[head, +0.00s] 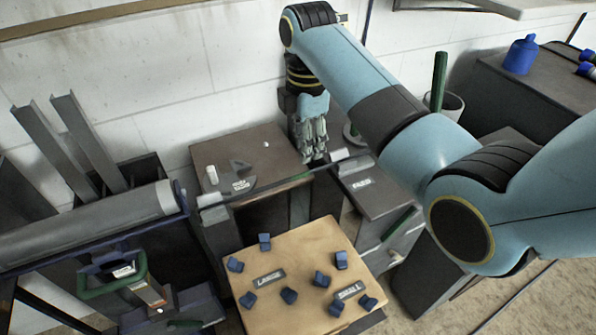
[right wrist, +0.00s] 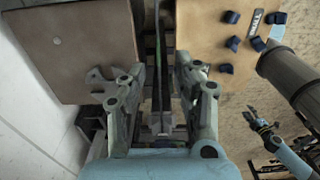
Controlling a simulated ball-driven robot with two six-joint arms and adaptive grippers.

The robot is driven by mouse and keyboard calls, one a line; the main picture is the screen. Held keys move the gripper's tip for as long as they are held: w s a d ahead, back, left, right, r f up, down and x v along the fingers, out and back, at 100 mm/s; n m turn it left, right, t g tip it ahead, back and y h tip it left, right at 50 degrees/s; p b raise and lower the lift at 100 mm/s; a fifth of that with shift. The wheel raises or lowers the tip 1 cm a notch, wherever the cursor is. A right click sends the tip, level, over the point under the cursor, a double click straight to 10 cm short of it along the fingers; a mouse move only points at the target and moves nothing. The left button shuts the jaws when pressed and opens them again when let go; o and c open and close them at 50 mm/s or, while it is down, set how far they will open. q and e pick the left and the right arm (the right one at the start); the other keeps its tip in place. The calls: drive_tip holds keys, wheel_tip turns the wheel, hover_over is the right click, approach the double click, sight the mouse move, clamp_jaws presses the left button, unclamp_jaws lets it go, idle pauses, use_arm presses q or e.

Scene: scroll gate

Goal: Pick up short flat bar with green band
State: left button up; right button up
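A dark flat bar with a green band (head: 299,177) lies across the gap between the left wooden-topped cabinet and the right grey cabinet, with pale blocks near its ends. In the right wrist view the bar (right wrist: 157,55) runs up the middle, with a thin green mark on it. My right gripper (head: 316,155) points down near the bar's right end. In the right wrist view my right gripper (right wrist: 160,72) has its fingers apart on either side of the bar, with gaps visible. My left gripper (right wrist: 262,122) shows small at the right of that view; its fingers are unclear.
A tan board (head: 287,252) with several blue blocks and labels lies in front. A large grey cylinder (head: 90,222) is at the left. A grey notched plate (head: 236,181) lies on the left cabinet. A green rod (head: 438,80) stands in a bucket at the back right.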

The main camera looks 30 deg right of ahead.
sight(300, 176)
drive_tip(key=shift+w+f, duration=0.1)
drive_tip(key=shift+f, duration=0.55)
drive_tip(key=shift+w+f, duration=0.1)
drive_tip(key=shift+f, duration=0.15)
drive_tip(key=f, duration=0.4)
drive_tip(key=shift+d+f, duration=0.25)
drive_tip(key=shift+f, duration=0.3)
drive_tip(key=shift+c, duration=0.4)
drive_tip(key=c, duration=0.5)
clamp_jaws()
use_arm(q)
drive_tip(key=shift+w, duration=0.4)
drive_tip(key=shift+w, duration=0.1)
